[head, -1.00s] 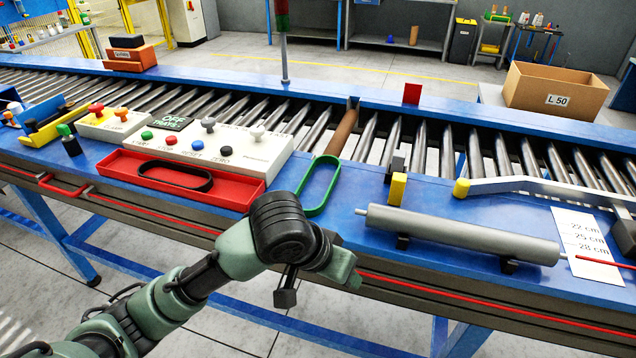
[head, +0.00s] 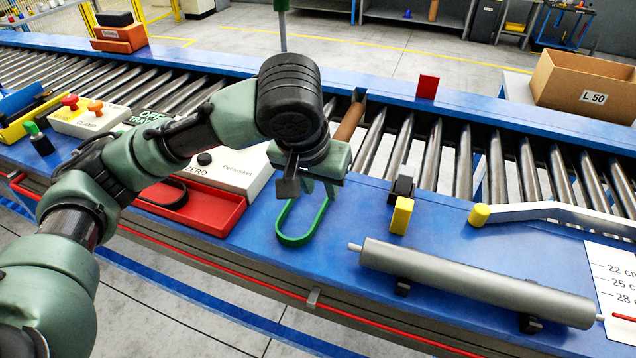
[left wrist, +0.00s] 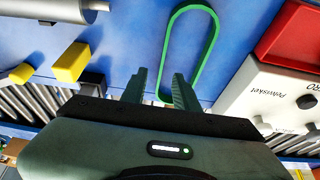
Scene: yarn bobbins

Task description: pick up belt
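The green belt (head: 294,240) is a long open loop lying on the blue table; my left gripper covers its far end in the head view. In the left wrist view the belt (left wrist: 216,36) shows as a tall loop just beyond the fingers. My left gripper (head: 319,188) is open and empty, above the belt's far end. In the left wrist view its two fingers (left wrist: 160,82) stand apart, one near the belt's left strand and one over its inside. A black belt (head: 166,206) lies in the red tray (head: 222,218), partly hidden by my arm. My right gripper is not in view.
A grey roller (head: 475,284) rests on black supports at right. A yellow block (head: 401,215) and a white control box (head: 235,175) stand either side of the green belt. The roller conveyor (head: 440,155) runs behind. Blue table is clear around the belt's near end.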

